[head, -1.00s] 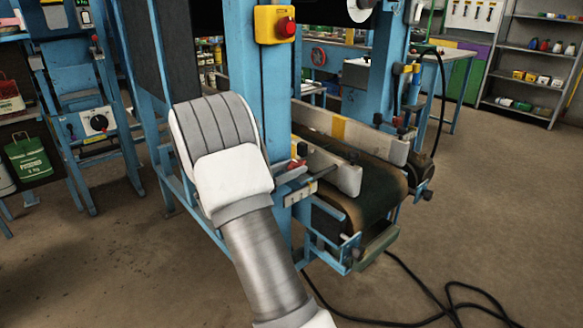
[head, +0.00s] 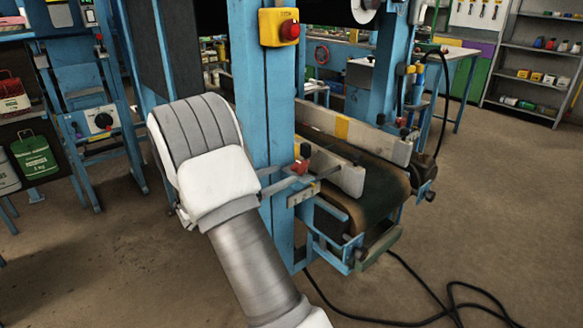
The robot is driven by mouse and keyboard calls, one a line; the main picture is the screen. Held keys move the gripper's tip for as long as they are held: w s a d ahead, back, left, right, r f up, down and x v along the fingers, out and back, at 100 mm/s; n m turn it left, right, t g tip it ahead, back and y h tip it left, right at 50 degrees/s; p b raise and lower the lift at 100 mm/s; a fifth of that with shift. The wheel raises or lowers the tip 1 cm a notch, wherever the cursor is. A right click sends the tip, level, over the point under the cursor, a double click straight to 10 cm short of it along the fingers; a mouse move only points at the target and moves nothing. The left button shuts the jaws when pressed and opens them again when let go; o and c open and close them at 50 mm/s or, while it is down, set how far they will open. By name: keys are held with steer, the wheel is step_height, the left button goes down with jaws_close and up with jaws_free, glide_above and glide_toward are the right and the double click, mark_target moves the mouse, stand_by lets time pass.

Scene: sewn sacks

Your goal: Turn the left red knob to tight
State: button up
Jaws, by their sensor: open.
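A small red knob (head: 300,167) sits on the near end of the guide rail, beside the blue upright of the conveyor machine, just right of my arm. Its pointer or setting is too small to read. My arm comes up from the bottom, and its white and grey wrist part (head: 212,180) stands left of the knob, in front of the machine's blue frame. No contact with the knob is visible.
A yellow box with a red button (head: 279,27) is on the blue upright (head: 262,110). The dark conveyor belt (head: 375,195) runs behind the pale guide rail (head: 340,172). A black cable (head: 455,292) lies on the floor at right. Green sacks (head: 34,157) stand at far left.

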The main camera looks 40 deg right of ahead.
steer(key=a+p, duration=0.1)
steer(key=a, duration=1)
steer(key=shift+s+a+p, duration=0.3)
steer(key=shift+s+p, duration=0.05)
steer(key=shift+p, duration=0.05)
